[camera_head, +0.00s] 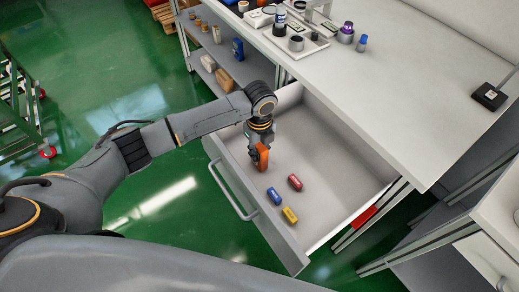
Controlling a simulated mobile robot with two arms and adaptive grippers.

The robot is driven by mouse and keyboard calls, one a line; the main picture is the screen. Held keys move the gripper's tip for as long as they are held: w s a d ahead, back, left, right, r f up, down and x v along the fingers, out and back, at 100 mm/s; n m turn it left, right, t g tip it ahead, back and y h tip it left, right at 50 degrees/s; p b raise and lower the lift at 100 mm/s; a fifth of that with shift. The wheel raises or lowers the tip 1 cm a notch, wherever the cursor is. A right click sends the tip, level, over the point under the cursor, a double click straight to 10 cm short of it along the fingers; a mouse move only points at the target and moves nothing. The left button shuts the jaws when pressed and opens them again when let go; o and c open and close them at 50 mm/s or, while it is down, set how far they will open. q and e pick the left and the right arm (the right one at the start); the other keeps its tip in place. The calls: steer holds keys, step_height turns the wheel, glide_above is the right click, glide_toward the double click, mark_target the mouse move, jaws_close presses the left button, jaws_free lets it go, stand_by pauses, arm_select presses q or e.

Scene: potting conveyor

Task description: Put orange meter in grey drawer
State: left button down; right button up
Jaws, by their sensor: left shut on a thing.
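The grey drawer (228,172) stands open below the white workbench. The fingertips are partly hidden by the meter and the wrist. My right gripper is not in view.
A red (295,182), a blue (274,196) and a yellow piece (290,215) lie in the drawer, right of the meter. The drawer floor at the right is clear. The workbench (400,100) overhangs the drawer's back; bottles and containers stand on its far end.

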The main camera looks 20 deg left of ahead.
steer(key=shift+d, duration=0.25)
arm_select(q)
steer(key=shift+f, duration=0.1)
steer(key=c, duration=1.1)
jaws_free()
steer(key=shift+o, duration=0.2)
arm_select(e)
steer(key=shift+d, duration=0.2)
arm_select(q)
step_height(320, 180, up, 11)
steer(key=shift+r+p, duration=0.1)
steer(key=shift+p, duration=0.2)
steer(key=shift+r, duration=0.6)
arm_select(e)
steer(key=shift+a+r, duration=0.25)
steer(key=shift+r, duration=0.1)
